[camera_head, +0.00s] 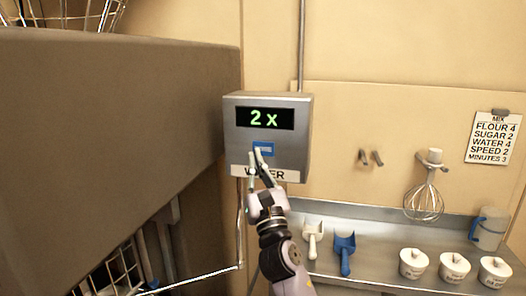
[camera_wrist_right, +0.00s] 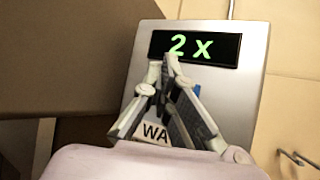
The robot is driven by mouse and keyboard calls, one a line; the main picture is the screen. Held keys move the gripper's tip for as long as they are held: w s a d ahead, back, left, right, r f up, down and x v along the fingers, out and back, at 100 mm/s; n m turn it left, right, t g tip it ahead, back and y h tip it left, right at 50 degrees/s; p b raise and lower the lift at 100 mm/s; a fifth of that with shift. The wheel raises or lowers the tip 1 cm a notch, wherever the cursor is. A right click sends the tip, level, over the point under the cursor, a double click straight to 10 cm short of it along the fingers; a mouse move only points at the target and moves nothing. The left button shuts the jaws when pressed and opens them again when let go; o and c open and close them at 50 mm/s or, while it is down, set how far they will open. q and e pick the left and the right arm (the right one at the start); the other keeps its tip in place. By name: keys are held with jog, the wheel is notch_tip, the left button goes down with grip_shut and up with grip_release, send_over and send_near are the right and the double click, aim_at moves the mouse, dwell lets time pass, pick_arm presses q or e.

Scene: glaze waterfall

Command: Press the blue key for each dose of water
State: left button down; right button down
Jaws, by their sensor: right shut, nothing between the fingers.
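A grey metal water box (camera_head: 295,135) is fixed to the wall, with a dark display (camera_head: 265,118) reading "2 x" in green. Below the display is the blue key (camera_head: 264,149). A white label under it is partly covered by my gripper. My right gripper (camera_head: 256,153) is shut and empty, its fingertips at the key's lower left; I cannot tell whether they touch it. In the right wrist view the fingers (camera_wrist_right: 168,62) rise in front of the box, and only a sliver of the blue key (camera_wrist_right: 197,90) shows behind them. My left gripper is not in view.
A large brown block (camera_head: 110,120) fills the left side. A steel counter (camera_head: 390,250) on the right holds a white scoop (camera_head: 313,238), a blue scoop (camera_head: 345,252), a jug (camera_head: 488,228) and several lidded tubs. A whisk (camera_head: 424,200) hangs above; a recipe note (camera_head: 493,138) reads "WATER 4".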

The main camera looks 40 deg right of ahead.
aim_at(263, 151)
jog(key=shift+w+d+b, duration=0.5)
jog(key=shift+w+d, duration=1.45)
jog(key=shift+d, duration=0.3)
jog(key=shift+w+d, duration=0.1)
jog(key=shift+w+d, duration=0.15)
jog(key=shift+d, duration=0.05)
jog(key=shift+w+d, duration=0.3)
jog(key=shift+d, duration=0.1)
dwell(0.6)
jog(key=shift+a, duration=0.1)
jog(key=shift+s+a, duration=0.6)
jog(key=shift+a, duration=0.05)
jog(key=shift+s+a+p, duration=0.6)
jog(key=shift+s+a, duration=1)
jog(key=shift+a, duration=0.25)
dwell(1.9)
